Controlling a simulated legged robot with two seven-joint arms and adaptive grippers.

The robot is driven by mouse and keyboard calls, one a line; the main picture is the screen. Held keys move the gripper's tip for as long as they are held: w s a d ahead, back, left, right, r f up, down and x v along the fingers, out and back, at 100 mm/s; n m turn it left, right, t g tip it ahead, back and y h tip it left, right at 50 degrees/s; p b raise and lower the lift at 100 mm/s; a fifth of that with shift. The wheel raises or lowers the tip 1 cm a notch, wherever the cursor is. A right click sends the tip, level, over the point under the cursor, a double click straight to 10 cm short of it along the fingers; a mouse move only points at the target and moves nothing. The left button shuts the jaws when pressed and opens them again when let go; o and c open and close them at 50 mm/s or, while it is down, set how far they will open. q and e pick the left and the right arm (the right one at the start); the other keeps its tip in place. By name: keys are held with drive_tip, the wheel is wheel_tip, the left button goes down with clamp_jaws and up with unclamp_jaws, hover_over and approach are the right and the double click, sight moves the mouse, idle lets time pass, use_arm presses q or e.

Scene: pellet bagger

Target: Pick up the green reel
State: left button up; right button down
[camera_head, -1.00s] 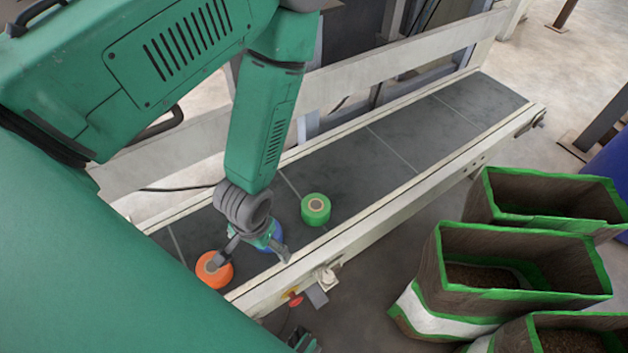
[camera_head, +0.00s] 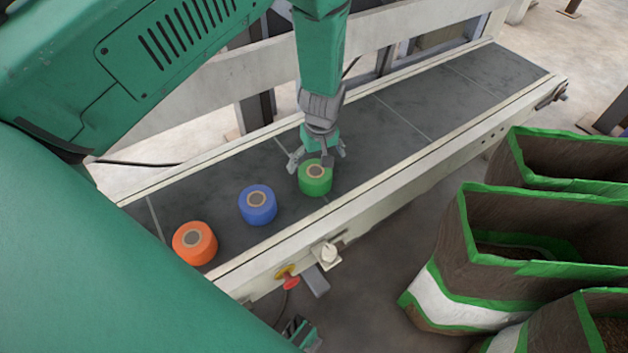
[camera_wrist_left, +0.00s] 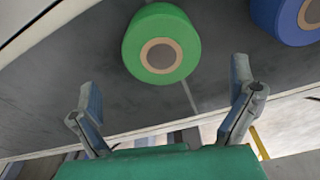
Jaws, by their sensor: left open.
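The green reel (camera_head: 316,181) stands on the dark conveyor belt, right of the blue reel. In the left wrist view the green reel (camera_wrist_left: 161,46) lies ahead of the fingers, a little left of the middle between them. My left gripper (camera_head: 318,160) is open and empty at the far side of the green reel, partly overlapping its top edge in the head view. In the left wrist view its fingers (camera_wrist_left: 167,105) are spread wide with nothing between them. I cannot tell whether a finger touches the reel.
The blue reel (camera_head: 257,204) and the orange reel (camera_head: 194,243) stand on the belt to the left; the blue reel also shows in the left wrist view (camera_wrist_left: 291,18). The belt (camera_head: 440,110) is clear to the right. Open bags (camera_head: 520,225) stand at the right. A red button (camera_head: 290,283) sits on the conveyor's near side.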

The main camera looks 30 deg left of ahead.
sight(317, 172)
use_arm(q)
drive_tip(key=shift+w+d+f, duration=0.1)
drive_tip(key=shift+d+f, duration=0.4)
drive_tip(key=shift+f, duration=0.45)
drive_tip(key=f+b, duration=0.1)
drive_tip(key=a+f, duration=0.1)
drive_tip(key=f, duration=0.1)
drive_tip(key=a+f+b, duration=0.1)
drive_tip(key=f, duration=0.1)
drive_tip(key=shift+a+b, duration=0.1)
drive_tip(key=shift+b, duration=0.25)
drive_tip(key=shift+f, duration=0.35)
drive_tip(key=shift+d+r, duration=0.25)
drive_tip(key=shift+d, duration=0.25)
drive_tip(key=shift+d+r, duration=0.1)
drive_tip(key=shift+d, duration=0.05)
drive_tip(key=shift+c, duration=0.8)
drive_tip(key=c, duration=1.1)
drive_tip(key=shift+a+f, duration=0.2)
drive_tip(key=shift+a, duration=0.25)
use_arm(e)
drive_tip(key=shift+d+f, duration=0.15)
drive_tip(key=shift+f, duration=1.55)
